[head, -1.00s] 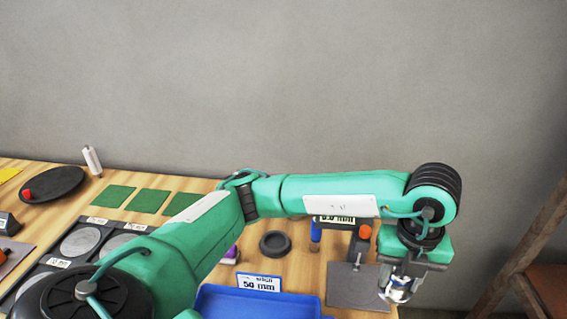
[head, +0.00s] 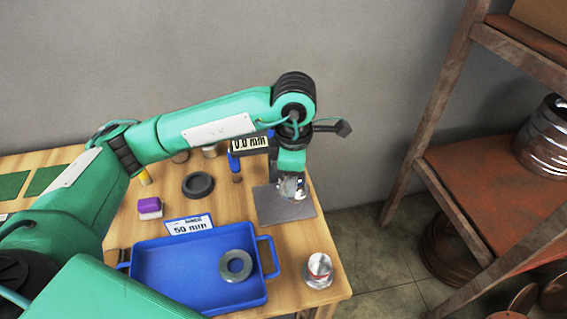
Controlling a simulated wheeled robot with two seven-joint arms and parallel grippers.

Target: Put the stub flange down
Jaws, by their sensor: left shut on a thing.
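My left gripper (head: 291,181) points down over a flat grey plate (head: 275,211) at the right of the table. It is shut on a small shiny metal piece, which I take to be the stub flange (head: 293,190). The piece is low over the far right part of the plate; I cannot tell whether it touches it. The fingers partly hide it. My right gripper is not in view.
A blue tray (head: 165,267) marked 50 mm holds a grey ring (head: 235,266). A metal piece with a red and white top (head: 319,268) stands near the table's front right corner. A dark ring (head: 198,185) and a purple block (head: 150,208) lie left. A rusty shelf (head: 500,165) stands right.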

